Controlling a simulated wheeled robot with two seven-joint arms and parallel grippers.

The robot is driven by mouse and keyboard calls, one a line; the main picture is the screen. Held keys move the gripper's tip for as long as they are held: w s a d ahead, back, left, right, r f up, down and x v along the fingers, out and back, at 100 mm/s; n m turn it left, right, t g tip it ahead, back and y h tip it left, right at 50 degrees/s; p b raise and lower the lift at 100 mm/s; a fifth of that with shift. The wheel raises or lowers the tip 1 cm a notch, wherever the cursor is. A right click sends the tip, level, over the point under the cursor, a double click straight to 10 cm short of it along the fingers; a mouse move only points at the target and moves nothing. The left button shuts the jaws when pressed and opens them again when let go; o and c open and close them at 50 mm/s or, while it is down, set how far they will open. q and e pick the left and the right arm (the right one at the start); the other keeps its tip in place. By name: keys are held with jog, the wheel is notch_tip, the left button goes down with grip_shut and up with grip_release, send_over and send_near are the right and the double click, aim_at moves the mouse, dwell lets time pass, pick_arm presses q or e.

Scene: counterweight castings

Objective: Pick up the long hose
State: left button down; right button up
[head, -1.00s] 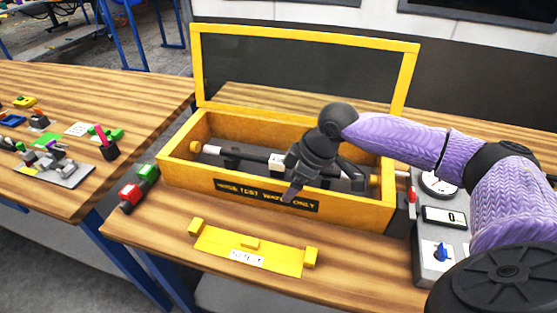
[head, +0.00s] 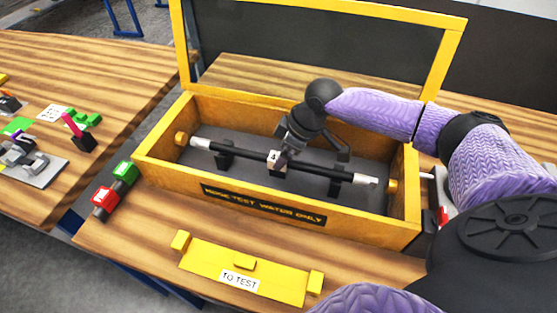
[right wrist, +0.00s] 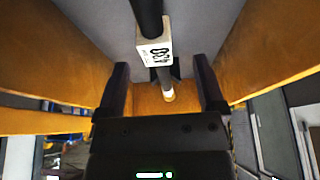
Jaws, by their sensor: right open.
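The long black hose (head: 315,171) has pale end fittings and a white tag (head: 276,157) near its middle. It lies lengthwise in the yellow box (head: 180,174), on dark supports (head: 225,155). My right gripper (head: 283,155) reaches down into the box at the tag and hides a little of the hose. In the right wrist view the hose (right wrist: 147,15) and its tag (right wrist: 155,50) lie between the open fingers of my right gripper (right wrist: 160,66), with a gap on each side. Contact is not visible. My left gripper is out of view.
The box's framed lid (head: 455,55) stands open behind. A yellow holder marked "TO TEST" (head: 215,267) lies in front of the box. Green (head: 125,171) and red (head: 104,197) blocks sit at its left. Another table with small parts stands further left.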

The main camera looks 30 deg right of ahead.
jog(key=x, duration=0.3)
jog(key=shift+w+f+b, duration=0.3)
jog(key=shift+f+b, duration=0.05)
jog(key=shift+r, duration=0.1)
grip_shut()
